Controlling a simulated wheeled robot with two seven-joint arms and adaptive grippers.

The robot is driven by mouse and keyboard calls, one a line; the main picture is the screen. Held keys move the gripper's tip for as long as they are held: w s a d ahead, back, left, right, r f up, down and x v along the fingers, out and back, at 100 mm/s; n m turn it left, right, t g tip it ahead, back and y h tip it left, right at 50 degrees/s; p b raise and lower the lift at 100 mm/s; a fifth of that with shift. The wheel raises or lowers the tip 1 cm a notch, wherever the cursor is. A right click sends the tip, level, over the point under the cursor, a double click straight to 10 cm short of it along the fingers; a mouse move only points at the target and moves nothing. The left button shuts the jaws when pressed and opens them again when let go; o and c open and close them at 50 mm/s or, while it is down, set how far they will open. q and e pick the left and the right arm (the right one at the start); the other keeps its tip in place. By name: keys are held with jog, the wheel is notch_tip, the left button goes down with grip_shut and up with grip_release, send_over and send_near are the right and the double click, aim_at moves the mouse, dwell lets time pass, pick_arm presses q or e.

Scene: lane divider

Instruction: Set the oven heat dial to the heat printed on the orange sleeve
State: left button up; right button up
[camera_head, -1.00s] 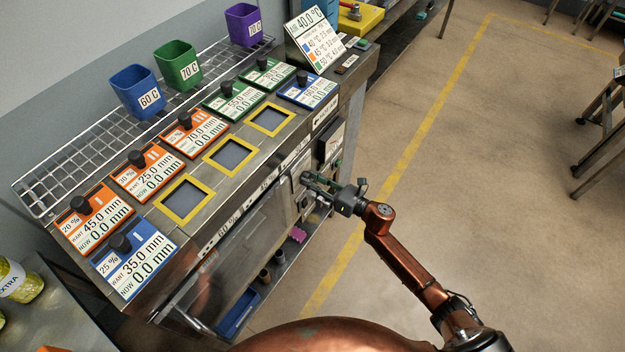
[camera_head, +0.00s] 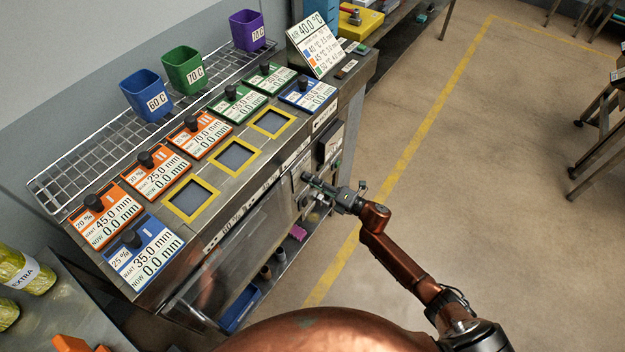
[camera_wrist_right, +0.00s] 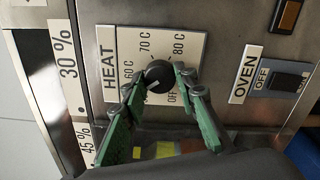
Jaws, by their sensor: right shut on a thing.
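The oven heat dial (camera_wrist_right: 158,77) is a round black knob with a white mark on a plate lettered HEAT, with OFF, 60 C, 70 C and 80 C around it. The mark seems to point to the lower left in the wrist view; its exact setting is unclear. My right gripper (camera_wrist_right: 154,86) has its green fingers shut on the dial, one on each side. In the head view this gripper (camera_head: 318,186) is at the bench's front panel. No orange sleeve can be made out for certain; an orange piece (camera_head: 75,343) shows at the bottom left edge. My left gripper is out of view.
An OVEN switch (camera_wrist_right: 286,81) sits right of the dial plate. The blue cup (camera_head: 146,95) reads 60 C; the green cup (camera_head: 184,70) and purple cup (camera_head: 247,31) read 70 C. Orange, blue and green panels with black knobs cover the bench top.

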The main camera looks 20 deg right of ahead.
pick_arm(q)
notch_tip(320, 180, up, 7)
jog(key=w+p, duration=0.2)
jog(key=p, duration=0.5)
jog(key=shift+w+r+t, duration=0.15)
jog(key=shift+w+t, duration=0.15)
pick_arm(e)
jog(key=shift+d+f+m, duration=0.1)
jog(key=shift+m, duration=15.7)
jog(key=o, duration=1.1)
jog(key=shift+o, duration=0.2)
